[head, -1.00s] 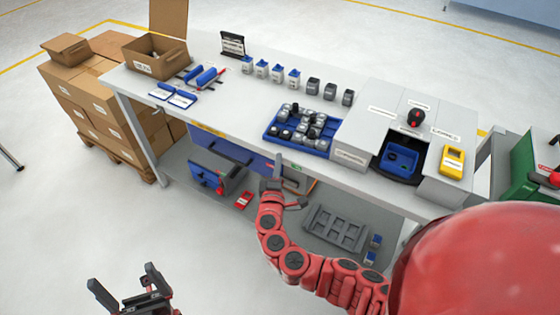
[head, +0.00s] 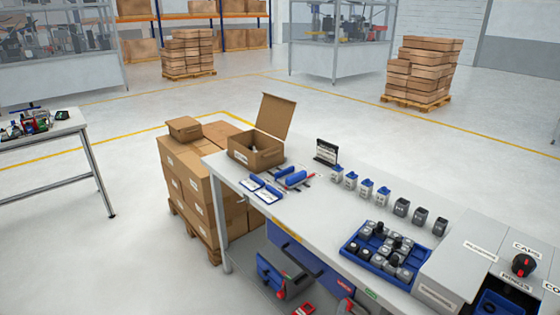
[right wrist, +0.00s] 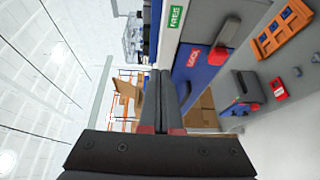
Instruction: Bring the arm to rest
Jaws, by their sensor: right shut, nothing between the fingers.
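My right gripper (right wrist: 160,78) shows in the right wrist view with its two dark fingers together and nothing between them. It points along the side of the workbench (right wrist: 188,25), apart from it, with the blue panel (right wrist: 195,68) just to its right. In the head view I cannot make out either gripper clearly. My left gripper is out of view.
The workbench (head: 300,222) holds a blue tray (head: 345,248) of grey parts, several small containers and an open carton (head: 256,150). Stacked boxes (head: 188,190) stand at its left end. The floor (head: 90,255) left of it is clear. A second table (head: 60,130) stands further left.

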